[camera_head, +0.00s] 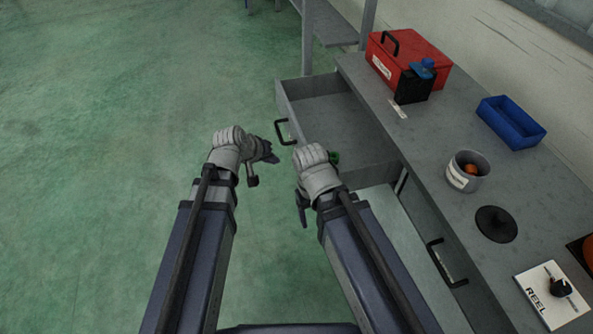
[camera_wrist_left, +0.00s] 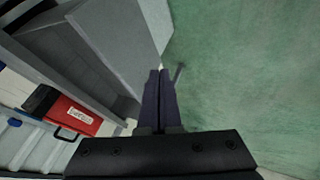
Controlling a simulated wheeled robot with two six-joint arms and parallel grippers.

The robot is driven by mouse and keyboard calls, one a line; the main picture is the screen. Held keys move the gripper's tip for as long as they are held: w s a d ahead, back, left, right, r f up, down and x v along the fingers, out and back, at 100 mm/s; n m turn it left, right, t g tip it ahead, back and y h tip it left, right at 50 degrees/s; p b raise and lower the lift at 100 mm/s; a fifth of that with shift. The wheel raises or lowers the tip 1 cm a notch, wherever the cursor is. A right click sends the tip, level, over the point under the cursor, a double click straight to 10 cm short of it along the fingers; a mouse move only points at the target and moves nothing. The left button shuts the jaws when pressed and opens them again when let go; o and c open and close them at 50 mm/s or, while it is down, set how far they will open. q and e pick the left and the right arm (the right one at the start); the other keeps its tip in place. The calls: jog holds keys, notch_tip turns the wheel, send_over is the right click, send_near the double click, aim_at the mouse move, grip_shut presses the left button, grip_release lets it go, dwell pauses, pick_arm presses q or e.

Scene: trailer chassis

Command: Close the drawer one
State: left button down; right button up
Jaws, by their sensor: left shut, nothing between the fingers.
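A grey drawer (camera_head: 335,108) under the workbench stands pulled open and looks empty inside. Its black handle (camera_head: 281,132) is on the front panel. My left gripper (camera_head: 270,157) is shut and empty, just left of the drawer handle and apart from it. In the left wrist view its fingers (camera_wrist_left: 159,95) lie together beside the grey drawer (camera_wrist_left: 115,40). My right gripper (camera_head: 301,212) is in front of the near side of the open drawer, pointing down; its finger gap is not clear.
The workbench (camera_head: 440,130) carries a red toolbox (camera_head: 425,62), a blue tray (camera_head: 511,122), a grey cup (camera_head: 467,171), a black disc (camera_head: 496,224) and a reel box (camera_head: 553,295). A second drawer with a black handle (camera_head: 446,263) is closed. Green floor at left is clear.

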pick_arm(q)
jog(key=w+d+f+b, duration=0.6)
jog(key=d+f+b, duration=0.1)
jog(key=f+b, duration=0.1)
jog(key=shift+w, duration=0.25)
dwell(0.4)
jog(key=shift+d, duration=0.1)
